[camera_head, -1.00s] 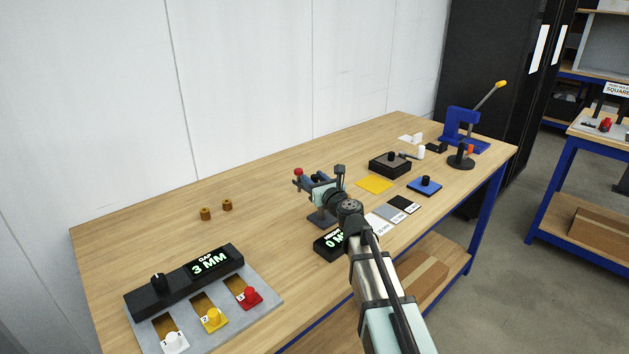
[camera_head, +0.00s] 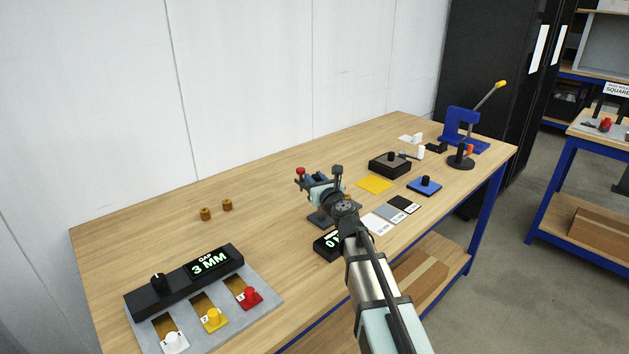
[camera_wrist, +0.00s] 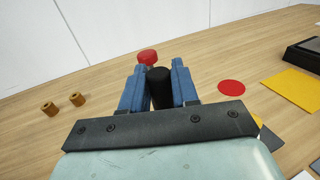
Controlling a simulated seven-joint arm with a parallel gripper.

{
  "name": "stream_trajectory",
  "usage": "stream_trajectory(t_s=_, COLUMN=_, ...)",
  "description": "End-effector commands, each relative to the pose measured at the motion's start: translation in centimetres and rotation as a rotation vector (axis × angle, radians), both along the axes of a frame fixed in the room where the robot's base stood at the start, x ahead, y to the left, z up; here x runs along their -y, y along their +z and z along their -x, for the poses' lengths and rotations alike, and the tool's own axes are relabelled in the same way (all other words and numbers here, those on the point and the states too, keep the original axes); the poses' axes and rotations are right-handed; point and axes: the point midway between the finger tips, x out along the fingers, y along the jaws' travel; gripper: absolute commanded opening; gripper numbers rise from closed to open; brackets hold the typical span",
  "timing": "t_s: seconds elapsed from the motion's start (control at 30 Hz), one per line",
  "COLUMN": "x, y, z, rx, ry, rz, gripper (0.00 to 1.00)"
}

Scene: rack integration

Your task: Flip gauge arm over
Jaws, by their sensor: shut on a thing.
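My gripper (camera_head: 314,181) is over the gauge stand near the middle of the bench. In the wrist view its two blue fingers (camera_wrist: 159,78) are shut on a black cylindrical grip (camera_wrist: 160,90), which seems to belong to the gauge arm. A red knob (camera_wrist: 148,56) shows just beyond the fingertips, and also in the head view (camera_head: 300,171). The dark gauge base (camera_head: 318,219) stands on the bench under my gripper. A black display (camera_head: 326,244) reading 0 sits in front, partly covered by my arm. Most of the gauge arm is hidden by my gripper.
A gap panel (camera_head: 205,264) reading 3 MM, with white, yellow and red knobs, is at front left. Two brown cylinders (camera_head: 216,209) stand farther back. To the right are a yellow sheet (camera_head: 374,184), a black box (camera_head: 389,168) and a blue press (camera_head: 462,128).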

Motion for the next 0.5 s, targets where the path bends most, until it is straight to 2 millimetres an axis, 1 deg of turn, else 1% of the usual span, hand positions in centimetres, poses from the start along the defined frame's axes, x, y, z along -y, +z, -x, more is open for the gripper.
stream_trajectory(t_s=0.2, x=0.16, y=-0.02, z=-0.06, rx=0.004, ry=-0.052, rz=-0.001, gripper=0.0)
stream_trajectory(t_s=0.47, x=0.2, y=-0.01, z=-0.09, rx=0.004, ry=-0.053, rz=-0.001, gripper=0.0)
stream_trajectory(t_s=0.5, x=0.19, y=-0.01, z=-0.08, rx=0.004, ry=-0.053, rz=-0.001, gripper=0.33)
